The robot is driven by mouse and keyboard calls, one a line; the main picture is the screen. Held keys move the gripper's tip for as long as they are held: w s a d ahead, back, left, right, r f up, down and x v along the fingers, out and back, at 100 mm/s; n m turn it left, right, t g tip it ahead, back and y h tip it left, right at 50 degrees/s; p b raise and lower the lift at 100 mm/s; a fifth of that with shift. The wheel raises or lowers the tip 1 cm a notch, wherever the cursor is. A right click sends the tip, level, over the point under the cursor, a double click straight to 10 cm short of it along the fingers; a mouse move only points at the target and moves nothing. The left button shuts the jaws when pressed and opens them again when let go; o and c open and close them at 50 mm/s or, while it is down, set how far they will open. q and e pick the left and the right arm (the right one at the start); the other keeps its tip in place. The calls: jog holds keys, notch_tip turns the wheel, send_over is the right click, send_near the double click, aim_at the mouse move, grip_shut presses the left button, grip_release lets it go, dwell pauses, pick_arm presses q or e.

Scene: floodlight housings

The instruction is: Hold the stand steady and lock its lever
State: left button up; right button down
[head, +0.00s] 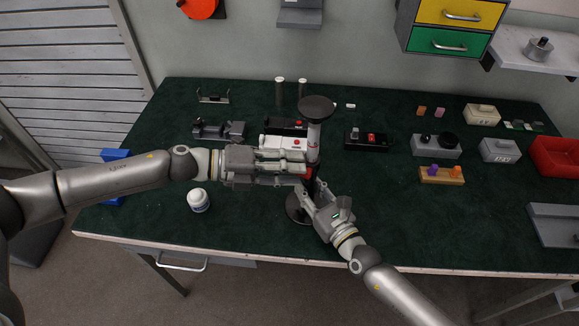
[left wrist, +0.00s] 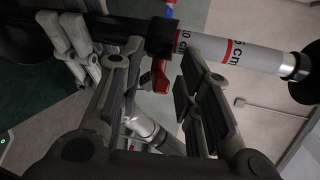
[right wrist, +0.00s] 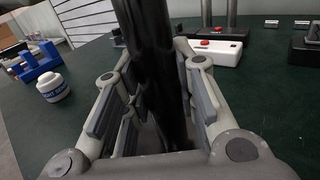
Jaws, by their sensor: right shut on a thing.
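The stand has a black round top plate (head: 317,106), a white post with red marks (head: 314,142), a black lower tube (right wrist: 150,60) and a round base (head: 296,209). It looks upright. My right gripper (head: 312,192) is shut on the black tube, low on the stand; the right wrist view shows the tube between its pads. The red lever (left wrist: 160,76) sits beside the black collar (left wrist: 160,37). My left gripper (head: 302,170) is at the collar from the left, its fingers apart on either side of the lever. Contact with the lever is unclear.
A white jar (head: 198,201) stands left of the base. A white box with a red button (head: 284,142) and a black box (head: 367,139) stand behind.

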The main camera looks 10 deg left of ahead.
pick_arm(q)
grip_shut()
jog(key=shift+f, duration=0.15)
jog(key=shift+s+h, duration=0.1)
jog(key=shift+h, duration=0.3)
jog(key=shift+f+n+t+h, duration=0.3)
jog(key=shift+f+n+h, duration=0.2)
jog(key=shift+h, duration=0.6)
jog(key=shift+a, duration=0.1)
grip_release()
jog(key=shift+r, duration=0.1)
